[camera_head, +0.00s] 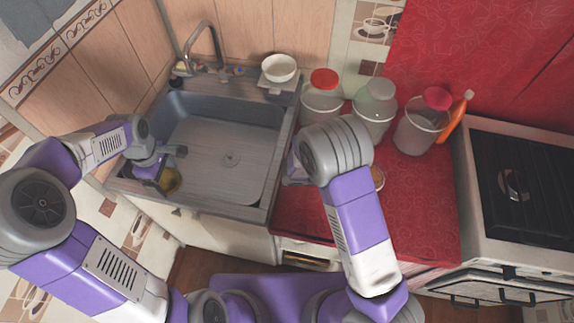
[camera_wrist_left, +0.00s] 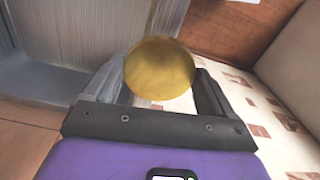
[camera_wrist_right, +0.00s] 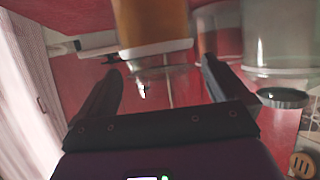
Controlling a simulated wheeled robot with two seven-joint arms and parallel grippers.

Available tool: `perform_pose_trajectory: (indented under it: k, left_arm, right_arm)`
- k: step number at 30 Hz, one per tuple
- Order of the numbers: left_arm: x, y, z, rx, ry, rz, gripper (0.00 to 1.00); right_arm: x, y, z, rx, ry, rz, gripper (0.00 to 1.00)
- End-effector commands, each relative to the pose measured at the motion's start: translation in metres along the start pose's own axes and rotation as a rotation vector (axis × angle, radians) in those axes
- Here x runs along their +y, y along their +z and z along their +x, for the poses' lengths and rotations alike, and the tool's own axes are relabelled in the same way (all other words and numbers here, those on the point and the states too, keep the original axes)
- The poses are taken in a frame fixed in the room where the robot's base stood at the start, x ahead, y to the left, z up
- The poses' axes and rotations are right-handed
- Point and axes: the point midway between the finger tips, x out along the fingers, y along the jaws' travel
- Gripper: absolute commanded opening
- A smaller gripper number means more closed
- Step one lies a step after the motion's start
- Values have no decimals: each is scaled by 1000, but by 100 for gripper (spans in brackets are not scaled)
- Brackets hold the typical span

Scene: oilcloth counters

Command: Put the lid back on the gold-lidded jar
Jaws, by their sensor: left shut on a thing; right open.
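The gold lid (camera_head: 171,182) is held in my left gripper (camera_head: 173,168) over the near-left part of the sink. In the left wrist view the round gold lid (camera_wrist_left: 160,68) sits between the two fingers. My right gripper (camera_wrist_right: 160,70) is open, with nothing between its fingers. In the head view it is mostly hidden behind my right arm. An amber-filled jar with a pale rim (camera_wrist_right: 150,25) shows just beyond its fingertips, cut off by the top edge. In the head view a small tan round top (camera_head: 377,178) peeks out beside my right arm; I cannot tell whether it is this jar.
Clear jars with a red lid (camera_head: 324,79), a pale green lid (camera_head: 382,89) and another red lid (camera_head: 437,98) line the back of the red counter (camera_head: 425,205). An orange bottle (camera_head: 456,116) and stove (camera_head: 535,165) stand right. A white bowl (camera_head: 279,68) is behind the sink (camera_head: 225,165).

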Motion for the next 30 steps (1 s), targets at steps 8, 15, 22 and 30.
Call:
perform_pose_trajectory:
  k: [8, 15, 22, 30]
  left_arm:
    - [0, 0, 0, 0, 0, 0, 58]
    - [0, 0, 9, 0, 0, 0, 57]
    - [0, 0, 11, 0, 0, 0, 57]
    - [0, 0, 11, 0, 0, 0, 57]
  right_arm:
    - [0, 0, 1, 0, 0, 0, 100]
    - [3, -2, 35, 2, 3, 0, 100]
    - [2, -3, 52, 0, 0, 0, 100]
    - [2, -3, 52, 0, 0, 0, 100]
